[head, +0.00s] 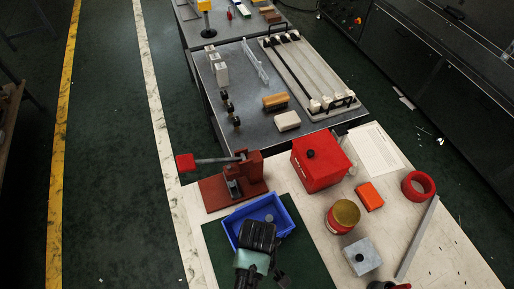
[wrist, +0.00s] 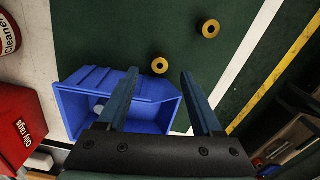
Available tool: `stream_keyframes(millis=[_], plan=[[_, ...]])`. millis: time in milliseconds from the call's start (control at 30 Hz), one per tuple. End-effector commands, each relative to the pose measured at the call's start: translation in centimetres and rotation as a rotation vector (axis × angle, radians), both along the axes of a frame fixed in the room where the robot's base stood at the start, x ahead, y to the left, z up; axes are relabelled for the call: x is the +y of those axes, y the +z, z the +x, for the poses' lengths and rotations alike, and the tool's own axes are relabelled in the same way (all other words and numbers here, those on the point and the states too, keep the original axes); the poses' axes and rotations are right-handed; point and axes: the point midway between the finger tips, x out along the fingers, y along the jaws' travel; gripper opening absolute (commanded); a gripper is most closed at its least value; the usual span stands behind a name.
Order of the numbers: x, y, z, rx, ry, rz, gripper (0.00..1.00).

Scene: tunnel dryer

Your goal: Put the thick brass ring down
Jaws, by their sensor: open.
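Two brass rings lie on the dark green mat (wrist: 110,35) in the wrist view. One ring (wrist: 160,66) shows between my fingertips, and the other ring (wrist: 210,29) lies farther up and to the right. I cannot tell for sure which is the thick one. My gripper (wrist: 160,74) is open, with its fingers apart and nothing seen held between them. In the head view, my gripper's dark body (head: 258,238) is over the near part of the blue bin, and the rings do not show there.
The blue bin (wrist: 70,92) stands beside the rings with a round grey thing in it. A red press (head: 215,192), red oily-rags box (head: 322,168), cleaner tin (head: 343,215), grey block (head: 362,257), orange box (head: 369,197) and red ring (head: 418,185) stand around.

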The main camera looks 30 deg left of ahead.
Motion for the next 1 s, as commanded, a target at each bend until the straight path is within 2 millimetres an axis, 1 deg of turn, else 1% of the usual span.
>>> stream_keyframes(millis=[200, 300, 400, 600, 633, 767, 800, 867, 900, 1000], plan=[[0.1, -3.0, -0.1, 0.003, -0.001, -0.001, 0.67], [0.1, -4.0, -0.1, 0.001, -0.001, 0.000, 0.67], [0.1, -4.4, -0.1, 0.000, -0.001, 0.000, 0.67], [0.1, -4.4, -0.1, 0.000, -0.001, 0.001, 0.67], [0.1, -4.4, -0.1, 0.000, -0.001, 0.001, 0.65], [0.1, -4.4, -0.1, 0.000, -0.001, 0.001, 0.42], [0.1, -4.4, -0.1, 0.000, -0.001, 0.001, 0.35], [0.1, -4.4, -0.1, 0.000, -0.001, 0.001, 0.24], [0.1, -4.4, -0.1, 0.000, -0.001, 0.000, 0.17], [0.1, -4.4, -0.1, 0.000, -0.001, 0.000, 0.00]])
